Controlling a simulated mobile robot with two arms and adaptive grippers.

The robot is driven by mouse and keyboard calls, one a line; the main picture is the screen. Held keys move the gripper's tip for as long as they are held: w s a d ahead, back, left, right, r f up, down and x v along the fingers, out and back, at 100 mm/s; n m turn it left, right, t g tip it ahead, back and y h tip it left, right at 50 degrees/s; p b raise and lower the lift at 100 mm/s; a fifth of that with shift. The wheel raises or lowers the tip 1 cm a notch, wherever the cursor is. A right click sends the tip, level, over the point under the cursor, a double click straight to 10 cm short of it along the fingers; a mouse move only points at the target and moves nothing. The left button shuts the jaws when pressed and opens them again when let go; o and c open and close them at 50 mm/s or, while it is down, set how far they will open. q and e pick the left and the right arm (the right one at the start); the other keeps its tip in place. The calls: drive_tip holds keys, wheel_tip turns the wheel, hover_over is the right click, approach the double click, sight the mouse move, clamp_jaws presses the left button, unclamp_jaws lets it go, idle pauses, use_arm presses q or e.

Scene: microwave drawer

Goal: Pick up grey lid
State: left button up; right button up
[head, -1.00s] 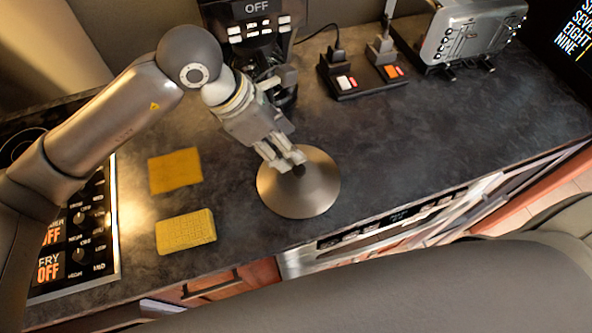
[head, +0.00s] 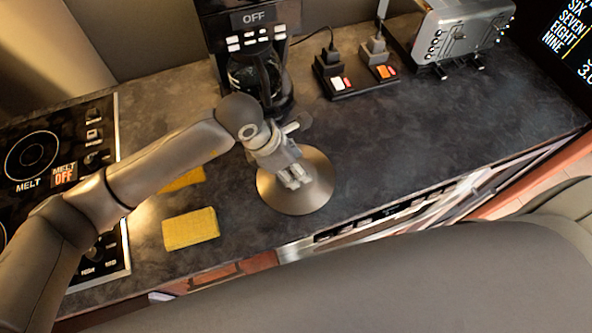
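The grey lid (head: 312,196) is a round, shiny metal disc on the dark countertop, near the middle of the head view. My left gripper (head: 294,181) is over the lid's middle, with its fingers pointing down at it. The fingers hide the lid's knob, so I cannot tell whether they are closed around it or only beside it. The lid appears to rest on the counter. My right gripper is not in view.
A yellow sponge (head: 191,229) and a second yellow piece (head: 184,181), partly behind my arm, lie left of the lid. A coffee maker (head: 254,50) stands behind. A power strip (head: 355,80) and toaster (head: 462,35) are at back right. Counter (head: 420,130) right of the lid is clear.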

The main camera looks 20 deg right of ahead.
use_arm(q)
drive_tip(key=shift+d+f, duration=0.1)
drive_tip(key=shift+f, duration=0.1)
clamp_jaws()
drive_tip(key=shift+w+r, duration=0.1)
drive_tip(key=shift+r, duration=0.05)
idle(0.4)
